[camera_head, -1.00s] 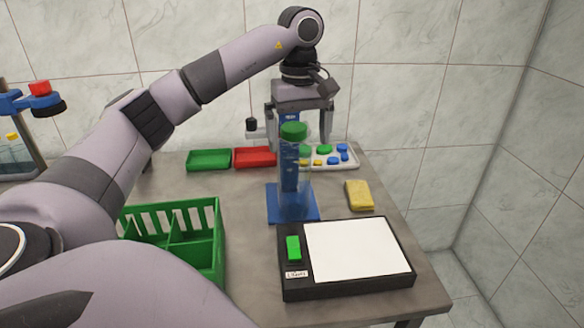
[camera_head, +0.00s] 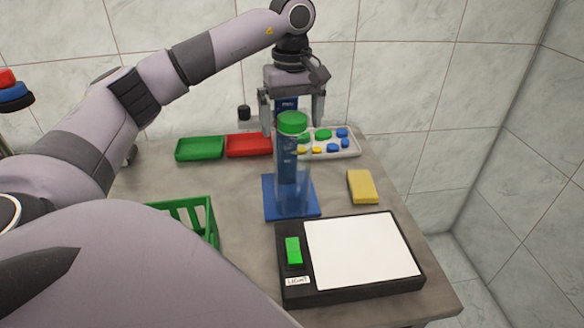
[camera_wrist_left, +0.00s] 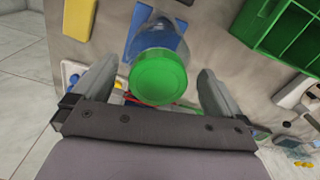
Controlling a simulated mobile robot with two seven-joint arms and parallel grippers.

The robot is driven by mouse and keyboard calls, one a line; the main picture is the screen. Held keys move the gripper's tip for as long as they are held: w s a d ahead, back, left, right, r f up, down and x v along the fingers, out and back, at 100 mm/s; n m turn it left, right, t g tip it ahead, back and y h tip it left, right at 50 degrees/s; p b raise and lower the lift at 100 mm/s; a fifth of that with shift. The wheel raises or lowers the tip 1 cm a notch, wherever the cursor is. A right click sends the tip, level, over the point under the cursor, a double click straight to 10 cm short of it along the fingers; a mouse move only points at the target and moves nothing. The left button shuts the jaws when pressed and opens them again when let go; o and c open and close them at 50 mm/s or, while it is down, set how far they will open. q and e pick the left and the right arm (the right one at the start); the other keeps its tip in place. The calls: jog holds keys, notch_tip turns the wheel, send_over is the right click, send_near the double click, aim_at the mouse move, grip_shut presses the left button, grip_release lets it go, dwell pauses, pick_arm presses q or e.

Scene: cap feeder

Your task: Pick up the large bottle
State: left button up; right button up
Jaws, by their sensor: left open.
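The large bottle (camera_head: 292,172) is clear with a green cap (camera_head: 293,122) and stands upright on a blue base plate (camera_head: 270,207). My left gripper (camera_head: 292,119) is open above and around the top of the bottle, fingers pointing down. In the left wrist view the green cap (camera_wrist_left: 158,77) lies between the two spread fingers (camera_wrist_left: 157,88), with a gap on each side. The bottle body is partly hidden behind its cap there. My right gripper is not seen.
A black light box with a white panel (camera_head: 360,250) sits in front right. A yellow sponge (camera_head: 362,187) lies right of the bottle. Behind are a green tray (camera_head: 200,149), a red tray (camera_head: 249,146) and a white cap tray (camera_head: 348,154). A green crate (camera_head: 211,220) is partly hidden by my arm.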

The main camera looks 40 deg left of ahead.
aim_at(292, 135)
pick_arm(q)
notch_tip(292, 135, down, 4)
jog(key=shift+w+a+f, duration=0.1)
jog(key=c, duration=1.8)
jog(key=shift+w, duration=0.1)
jog(key=shift+r, duration=0.25)
